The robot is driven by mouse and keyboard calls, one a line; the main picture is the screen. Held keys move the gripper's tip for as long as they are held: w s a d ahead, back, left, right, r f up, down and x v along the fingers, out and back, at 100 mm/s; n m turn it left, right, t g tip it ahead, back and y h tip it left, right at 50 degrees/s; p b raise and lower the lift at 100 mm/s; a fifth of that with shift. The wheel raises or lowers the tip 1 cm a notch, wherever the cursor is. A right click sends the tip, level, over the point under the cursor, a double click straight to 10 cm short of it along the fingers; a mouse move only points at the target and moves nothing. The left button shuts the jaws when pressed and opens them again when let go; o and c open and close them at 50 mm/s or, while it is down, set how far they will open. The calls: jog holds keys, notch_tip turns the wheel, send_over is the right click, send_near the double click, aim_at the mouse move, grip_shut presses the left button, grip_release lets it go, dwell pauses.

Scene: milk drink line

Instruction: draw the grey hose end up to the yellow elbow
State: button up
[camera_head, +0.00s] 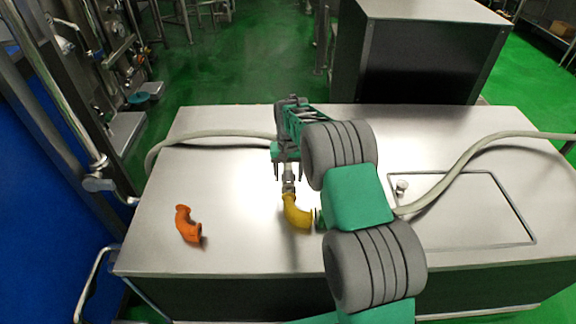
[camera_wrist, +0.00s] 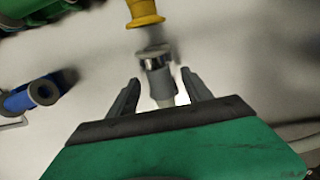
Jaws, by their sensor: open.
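The yellow elbow (camera_head: 296,212) lies on the steel table, left of my arm; part of it shows at the top of the wrist view (camera_wrist: 144,12). The grey hose end (camera_wrist: 158,78), with a shiny metal collar, points at the elbow's near opening. A small gap shows between them in the wrist view; in the head view the hose end (camera_head: 288,184) looks very close to the elbow. My gripper (camera_wrist: 160,90) is open, one finger on each side of the hose end, with space beside it. It also shows in the head view (camera_head: 288,172). Part of the hose is hidden under my gripper.
An orange elbow (camera_head: 187,224) lies on the table at left. Pale hoses run off left (camera_head: 215,134) and right (camera_head: 470,158). A blue tubular part (camera_wrist: 38,94) shows left in the wrist view. A small fitting (camera_head: 402,188) stands by the right panel.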

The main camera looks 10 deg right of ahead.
jog(key=shift+f, duration=0.35)
jog(key=shift+c, duration=0.5)
grip_shut()
dwell(0.8)
